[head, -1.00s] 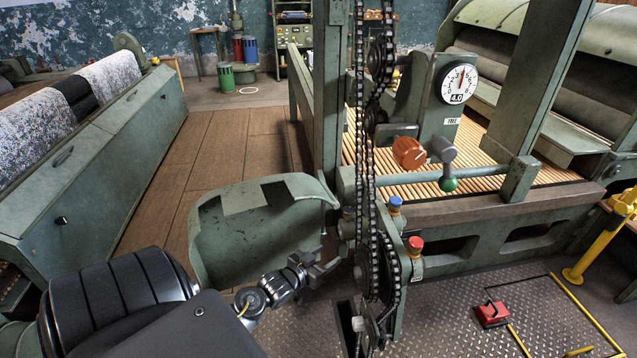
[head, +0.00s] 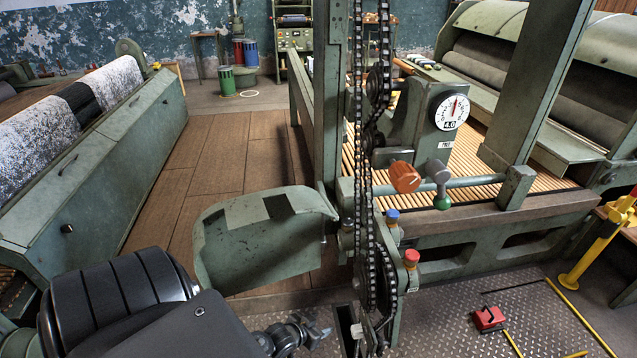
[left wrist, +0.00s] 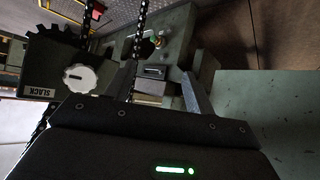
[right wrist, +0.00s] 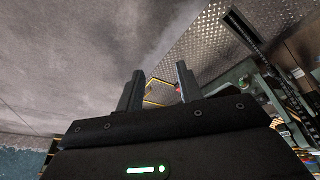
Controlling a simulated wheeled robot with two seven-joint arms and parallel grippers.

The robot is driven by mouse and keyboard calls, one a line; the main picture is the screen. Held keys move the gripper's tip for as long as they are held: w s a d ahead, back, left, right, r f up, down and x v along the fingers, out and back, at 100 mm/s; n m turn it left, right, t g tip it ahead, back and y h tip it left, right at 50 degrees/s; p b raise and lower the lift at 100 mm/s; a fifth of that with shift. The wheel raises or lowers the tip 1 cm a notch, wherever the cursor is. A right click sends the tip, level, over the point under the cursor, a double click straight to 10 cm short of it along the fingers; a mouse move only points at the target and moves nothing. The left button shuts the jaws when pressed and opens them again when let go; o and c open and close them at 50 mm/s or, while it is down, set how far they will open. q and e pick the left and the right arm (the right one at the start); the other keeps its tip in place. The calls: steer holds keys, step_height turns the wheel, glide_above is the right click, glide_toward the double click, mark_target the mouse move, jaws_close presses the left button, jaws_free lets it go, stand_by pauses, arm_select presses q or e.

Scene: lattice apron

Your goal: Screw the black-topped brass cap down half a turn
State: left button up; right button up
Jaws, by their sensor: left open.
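I cannot make out a black-topped brass cap for certain in any view. A blue-topped cap (head: 391,216) and a red-topped cap (head: 411,257) stand on the green frame beside the drive chain. My left gripper (head: 320,333) is low at the bottom of the head view, left of the chain, partly hidden by my arm. In the left wrist view its fingers (left wrist: 159,76) are apart, with a small dark-topped block (left wrist: 152,73) in view between them; I cannot tell if they touch it. My right gripper (right wrist: 158,78) is open and empty over the floor.
The chain (head: 370,220) and its sprockets run down close to my left gripper. A white knob (left wrist: 80,78) marked SLACK is beside it. A curved green guard (head: 260,240) stands left of the chain. A red pedal (head: 488,318) sits on the metal floor plate.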

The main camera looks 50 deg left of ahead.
mark_target(344, 228)
arm_select(q)
steer(key=shift+s+d+f, duration=0.25)
steer(key=shift+s+f, duration=0.1)
steer(key=shift+f, duration=0.05)
arm_select(e)
steer(key=shift+r, duration=0.1)
arm_select(q)
steer(key=shift+o, duration=0.3)
